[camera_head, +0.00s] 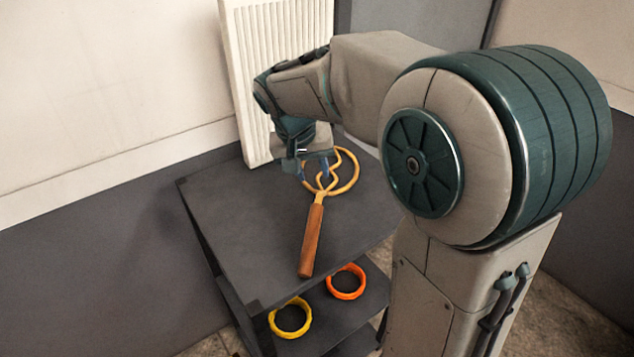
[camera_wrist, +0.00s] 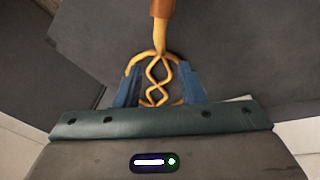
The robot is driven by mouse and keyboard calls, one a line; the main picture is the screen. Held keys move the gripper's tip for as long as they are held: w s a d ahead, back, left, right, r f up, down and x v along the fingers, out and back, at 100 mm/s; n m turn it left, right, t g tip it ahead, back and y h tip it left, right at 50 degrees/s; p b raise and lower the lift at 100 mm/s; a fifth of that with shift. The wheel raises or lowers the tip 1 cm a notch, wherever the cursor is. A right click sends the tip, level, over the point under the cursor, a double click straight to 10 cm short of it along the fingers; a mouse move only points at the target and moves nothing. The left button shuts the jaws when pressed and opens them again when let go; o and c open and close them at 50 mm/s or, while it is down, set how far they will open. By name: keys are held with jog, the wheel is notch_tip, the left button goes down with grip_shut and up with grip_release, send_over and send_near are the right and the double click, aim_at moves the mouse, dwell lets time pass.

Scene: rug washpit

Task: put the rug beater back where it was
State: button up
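The rug beater (camera_head: 312,238) has a brown wooden handle and a yellow looped head with a twisted middle. It lies along the dark top of a small shelf unit (camera_head: 240,215), its handle end close to the front edge. Whether it rests flat there I cannot tell. My gripper (camera_head: 313,168) points down at the looped head. In the wrist view, the blue fingers of my gripper (camera_wrist: 159,80) stand apart on either side of the twisted part, with small gaps beside it. The fingers hide parts of the outer loop. The beater's handle (camera_wrist: 163,8) runs away at the top.
On the lower shelf are a yellow ring (camera_head: 273,322) and an orange ring (camera_head: 332,283). A white radiator (camera_head: 245,80) stands against the wall right behind the shelf unit. The left part of the shelf top is clear.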

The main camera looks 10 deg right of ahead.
jog(key=s+d+f+n+y, duration=0.1)
jog(key=s, duration=0.8)
jog(key=s+d+f+n+y, duration=0.1)
jog(key=s+d+f+y, duration=0.1)
jog(key=s, duration=0.8)
jog(key=shift+s+f, duration=0.25)
dwell(0.4)
